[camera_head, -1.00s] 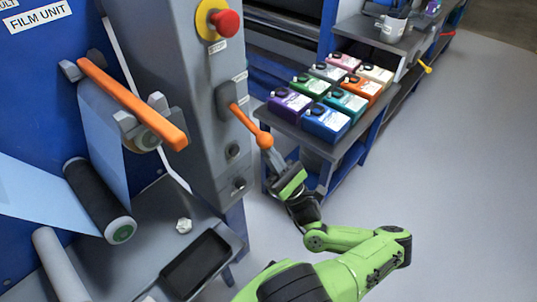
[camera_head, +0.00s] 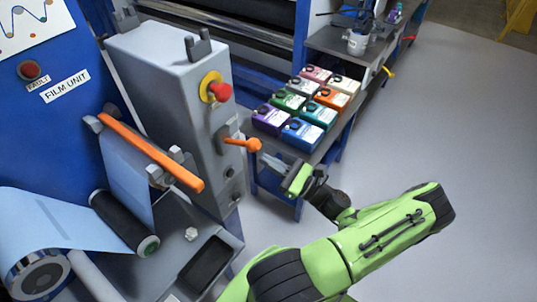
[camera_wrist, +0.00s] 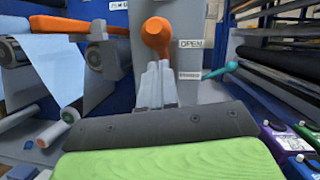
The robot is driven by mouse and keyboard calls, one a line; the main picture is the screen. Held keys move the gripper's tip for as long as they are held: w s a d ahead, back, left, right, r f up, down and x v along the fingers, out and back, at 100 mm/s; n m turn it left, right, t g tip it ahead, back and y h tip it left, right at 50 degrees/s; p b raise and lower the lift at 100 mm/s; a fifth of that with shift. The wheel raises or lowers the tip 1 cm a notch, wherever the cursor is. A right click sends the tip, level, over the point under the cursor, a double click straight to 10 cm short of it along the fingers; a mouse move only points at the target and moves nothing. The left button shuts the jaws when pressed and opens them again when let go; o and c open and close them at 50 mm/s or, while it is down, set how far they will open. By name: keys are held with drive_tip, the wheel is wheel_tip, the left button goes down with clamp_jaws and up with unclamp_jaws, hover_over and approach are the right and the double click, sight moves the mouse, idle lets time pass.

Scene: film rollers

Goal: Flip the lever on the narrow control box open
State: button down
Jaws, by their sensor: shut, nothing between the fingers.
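The narrow control box (camera_head: 165,95) is a tall grey cabinet at the left of the head view. Its orange lever (camera_head: 254,144) sticks out to the right from the front face, roughly level in the picture, with a round knob at its end. In the wrist view the lever's knob (camera_wrist: 156,36) is just beyond the fingertips, with an "OPEN" label (camera_wrist: 190,43) on the box right of it. My gripper (camera_head: 268,160) is shut and empty, just below and right of the knob. Its fingertips (camera_wrist: 157,75) appear very near the knob; I cannot tell whether they touch.
A red button (camera_head: 220,92) on a yellow base is above the lever. Coloured containers (camera_head: 302,132) stand on a low shelf behind my gripper. The film unit (camera_head: 40,110) with an orange bar (camera_head: 150,152) and film rollers is at left. The floor at right is clear.

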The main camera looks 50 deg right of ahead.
drive_tip(key=shift+r+g+h+p, duration=0.3)
drive_tip(key=shift+r+g+p, duration=0.7)
drive_tip(key=shift+r+p, duration=0.8)
drive_tip(key=shift+f+p, duration=0.3)
drive_tip(key=shift+f, duration=0.05)
drive_tip(key=shift+w+f, duration=0.1)
